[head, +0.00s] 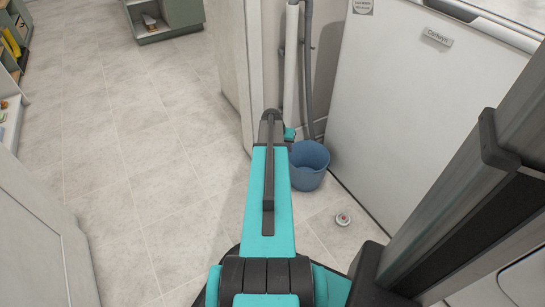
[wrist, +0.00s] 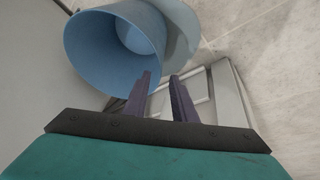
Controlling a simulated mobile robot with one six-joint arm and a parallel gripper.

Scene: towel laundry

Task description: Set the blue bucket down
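The blue bucket (head: 309,166) is in the middle of the head view, upright and close to the floor beside the white panel. In the wrist view the bucket (wrist: 88,48) fills the upper left, with its open mouth showing and no contents visible. My gripper (wrist: 160,75) has its two dark fingers apart, with a clear gap between them. The fingertips are right at the lower right of the bucket's rim; I cannot tell whether they touch it. In the head view my arm hides most of the gripper and part of the bucket's left side.
A small round red-and-white object (head: 343,219) lies on the floor right of the bucket. A white appliance (head: 425,95) stands to the right, and grey pipes (head: 307,75) rise behind the bucket. The tiled floor (head: 125,150) at the left is free.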

